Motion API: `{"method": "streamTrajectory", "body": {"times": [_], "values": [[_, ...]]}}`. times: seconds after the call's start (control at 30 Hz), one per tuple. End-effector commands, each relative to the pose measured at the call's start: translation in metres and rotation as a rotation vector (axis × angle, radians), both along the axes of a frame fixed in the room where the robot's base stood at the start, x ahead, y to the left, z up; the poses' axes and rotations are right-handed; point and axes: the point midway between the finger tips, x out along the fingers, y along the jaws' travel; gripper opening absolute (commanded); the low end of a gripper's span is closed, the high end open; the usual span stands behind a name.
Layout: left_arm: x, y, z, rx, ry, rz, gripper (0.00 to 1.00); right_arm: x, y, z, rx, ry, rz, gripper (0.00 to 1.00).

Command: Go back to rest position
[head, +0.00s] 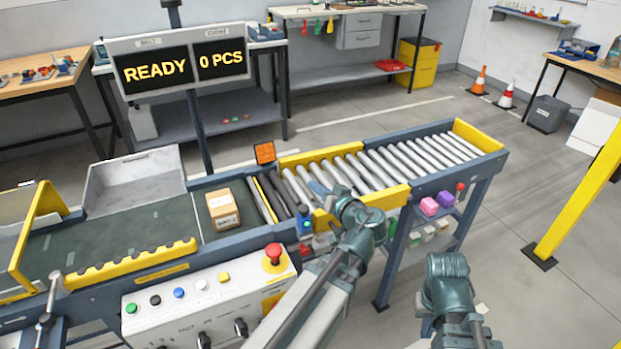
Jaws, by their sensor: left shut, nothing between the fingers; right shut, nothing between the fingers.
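My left gripper (319,190) reaches over the near end of the roller conveyor (400,166), beside the yellow guard. It is shut and holds nothing. Whether it touches the rollers is hard to tell. My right gripper (477,329) hangs low at the bottom right, in front of the conveyor and over the floor. It is shut and empty, and small in view. A cardboard box (222,209) sits on the dark belt (128,234), left of the rollers and apart from my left gripper.
A control panel (205,302) with a red stop button (274,252) stands left of my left arm. A sign (193,67) reads READY and 0 PCS. Pink and purple blocks (436,205) lie on a side shelf. A yellow post (580,205) stands right; floor between is mostly clear.

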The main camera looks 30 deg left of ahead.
Motion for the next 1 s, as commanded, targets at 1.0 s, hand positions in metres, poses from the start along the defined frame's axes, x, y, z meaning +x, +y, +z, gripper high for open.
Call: {"method": "streamTrajectory", "body": {"times": [1.0], "values": [[-0.056, -0.079, -0.07, -0.219, 0.416, -0.065, 0.0, 0.0, 0.0, 0.01, 0.0, 0.0, 0.0, 0.0]]}}
